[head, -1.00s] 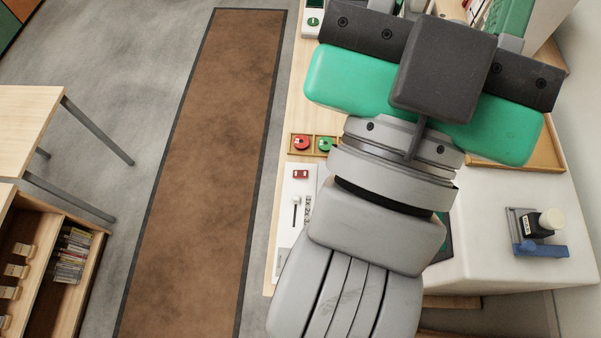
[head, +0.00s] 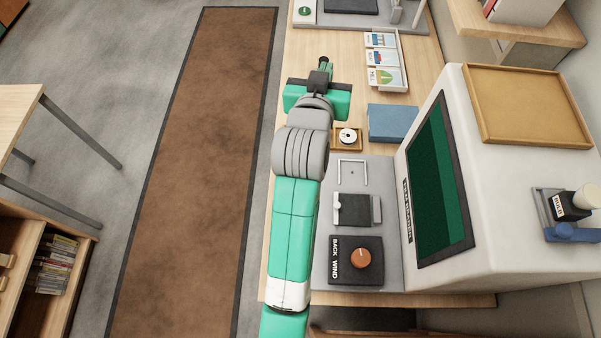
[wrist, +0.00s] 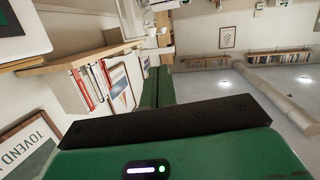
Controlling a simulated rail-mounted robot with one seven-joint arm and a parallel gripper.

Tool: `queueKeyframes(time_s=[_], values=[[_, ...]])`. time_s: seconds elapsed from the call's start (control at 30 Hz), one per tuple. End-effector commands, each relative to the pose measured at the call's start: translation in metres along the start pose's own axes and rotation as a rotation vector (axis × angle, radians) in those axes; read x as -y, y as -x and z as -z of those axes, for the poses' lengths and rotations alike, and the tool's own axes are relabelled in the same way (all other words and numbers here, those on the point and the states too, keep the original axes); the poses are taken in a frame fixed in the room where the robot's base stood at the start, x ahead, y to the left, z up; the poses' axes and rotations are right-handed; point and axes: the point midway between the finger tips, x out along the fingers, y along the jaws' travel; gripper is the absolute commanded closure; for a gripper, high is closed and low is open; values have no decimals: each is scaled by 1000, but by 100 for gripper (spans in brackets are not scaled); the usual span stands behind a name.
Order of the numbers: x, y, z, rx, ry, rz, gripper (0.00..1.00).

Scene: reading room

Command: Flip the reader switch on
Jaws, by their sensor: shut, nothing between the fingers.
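The reader (head: 490,190) is a big white housing with a dark green screen (head: 440,180), standing on the right of the table in the head view. Its grey base plate (head: 385,265) carries a film stage (head: 355,209) and an orange knob (head: 361,258) on a black block marked BACK WIND. No switch can be made out now; my arm covers the left side of the base. My gripper (head: 325,64) is shut and empty over the table, beyond the reader, pointing away from it. The wrist view shows its green and black body and green fingers (wrist: 157,88).
A small tray with a white reel (head: 347,137), a blue box (head: 393,123) and a rack of picture cards (head: 384,60) lie beyond the base. A wooden tray (head: 530,105) sits on the reader. A shelf (head: 520,25) juts in at upper right. Brown carpet (head: 205,170) lies left.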

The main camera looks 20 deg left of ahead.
Motion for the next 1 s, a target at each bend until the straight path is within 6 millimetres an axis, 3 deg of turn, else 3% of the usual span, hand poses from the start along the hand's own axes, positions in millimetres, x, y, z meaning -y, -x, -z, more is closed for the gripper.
queueKeyframes(time_s=[0.03, 0.2, 0.3, 0.4, 0.5, 0.6, 1.0], values=[[13, -16, -53, 71, 14, 13, 100], [50, -44, -194, 289, 73, 48, 100], [68, -47, -267, 398, 109, 65, 100], [78, -45, -321, 480, 139, 77, 100], [85, -42, -354, 532, 158, 85, 100], [87, -40, -370, 557, 169, 89, 100], [88, -42, -376, 561, 170, 89, 100]])
